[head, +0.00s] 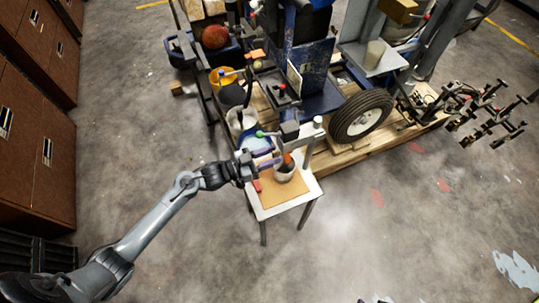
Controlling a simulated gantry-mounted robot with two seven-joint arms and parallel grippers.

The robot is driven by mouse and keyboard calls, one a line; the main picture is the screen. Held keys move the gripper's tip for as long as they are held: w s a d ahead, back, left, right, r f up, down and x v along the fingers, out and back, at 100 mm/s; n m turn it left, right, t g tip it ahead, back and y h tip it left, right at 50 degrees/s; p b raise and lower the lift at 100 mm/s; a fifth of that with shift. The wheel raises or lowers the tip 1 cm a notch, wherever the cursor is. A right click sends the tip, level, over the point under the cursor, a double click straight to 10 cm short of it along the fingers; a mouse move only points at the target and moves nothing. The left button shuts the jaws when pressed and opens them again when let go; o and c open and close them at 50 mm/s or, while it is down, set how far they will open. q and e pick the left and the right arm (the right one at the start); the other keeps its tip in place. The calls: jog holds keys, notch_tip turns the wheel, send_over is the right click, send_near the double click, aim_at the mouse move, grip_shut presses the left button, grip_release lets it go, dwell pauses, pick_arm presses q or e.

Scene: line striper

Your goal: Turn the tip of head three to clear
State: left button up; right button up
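My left arm comes in from the lower left. Its dark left gripper (262,160) is over the back left part of a small white stand, beside a white cup. Purple parts show at its fingers, but they are too small to tell whether it is open or shut. A cluster of dark arms with small ends (490,110) sticks out at the right of the machine, well away from the gripper. I cannot tell which head is number three or how any tip is turned. My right gripper is not in view.
The stand has a tan top (284,192). Behind are a green knob (260,134), a black tyre (361,115) on a wooden pallet and the blue machine (307,60). Brown cabinets (35,140) line the left.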

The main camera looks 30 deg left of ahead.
pick_arm(q)
jog(key=shift+c, duration=0.4)
grip_shut()
jog(key=m+b, duration=0.3)
jog(key=m, duration=0.6)
jog(key=shift+m+b, duration=2.15)
jog(key=shift+m, duration=2.55)
